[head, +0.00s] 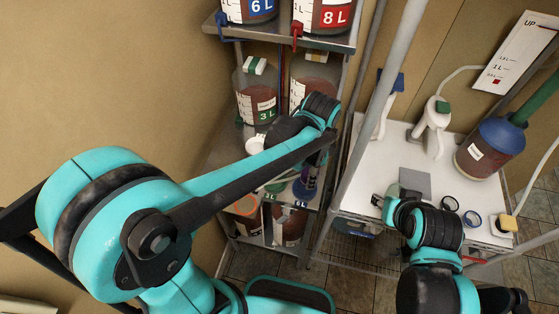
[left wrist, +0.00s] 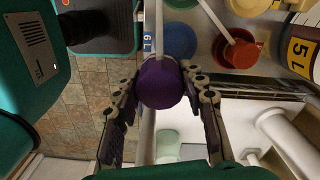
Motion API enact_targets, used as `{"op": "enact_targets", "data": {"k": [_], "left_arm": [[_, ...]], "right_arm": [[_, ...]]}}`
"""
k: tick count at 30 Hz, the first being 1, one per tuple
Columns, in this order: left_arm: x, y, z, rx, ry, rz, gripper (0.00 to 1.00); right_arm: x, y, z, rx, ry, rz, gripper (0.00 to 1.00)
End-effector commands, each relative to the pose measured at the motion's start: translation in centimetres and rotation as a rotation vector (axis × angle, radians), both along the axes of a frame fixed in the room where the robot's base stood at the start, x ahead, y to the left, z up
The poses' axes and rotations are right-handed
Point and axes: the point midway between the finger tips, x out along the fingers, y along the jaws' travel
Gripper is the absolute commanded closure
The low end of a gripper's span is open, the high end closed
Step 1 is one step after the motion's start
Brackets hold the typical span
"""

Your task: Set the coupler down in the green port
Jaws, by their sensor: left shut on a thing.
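My left gripper (left wrist: 162,78) is shut on a purple round piece, which I take to be the coupler (left wrist: 160,85). In the head view the purple piece (head: 307,186) is under my left wrist at the front of the rack shelf. A green round piece (head: 275,187), perhaps the green port, lies just left of it. A green disc also shows at the top edge of the left wrist view (left wrist: 182,3), beyond a blue disc (left wrist: 175,40). The coupler's underside is hidden. My right gripper (head: 381,201) is low over the white table; its opening is unclear.
Labelled jugs (head: 257,98) stand on the rack behind my left arm. An orange ring (head: 245,206) is at the shelf's left front. The white table (head: 365,150) holds a blue-topped jug (head: 487,147), a grey plate (head: 414,181) and rings. A metal post (head: 377,95) stands between rack and table.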

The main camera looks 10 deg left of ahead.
Motion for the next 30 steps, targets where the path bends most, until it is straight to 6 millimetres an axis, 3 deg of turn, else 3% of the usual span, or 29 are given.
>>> {"op": "enact_targets", "data": {"k": [4,12,16,23,30], "left_arm": [[0.3,1.4,-0.9,0.0,0.0,-0.02,0.93],[2.2,7.6,-4.9,0.0,0.0,-0.015,0.93],[2.8,9.8,-6.2,0.0,0.0,-0.017,0.93],[3.2,11.0,-7.2,0.0,0.0,-0.021,0.93],[3.2,10.9,-10.6,0.0,0.0,-0.021,0.93]], "right_arm": [[0.0,0.0,-0.4,0.0,0.0,0.0,0.6],[0.0,0.0,-1.9,0.0,0.0,0.0,0.6],[0.0,0.0,-2.3,0.0,0.0,0.0,0.6],[0.0,0.0,-2.6,0.0,0.0,0.0,0.6],[0.0,0.0,-3.9,0.0,0.0,0.0,0.6]]}}
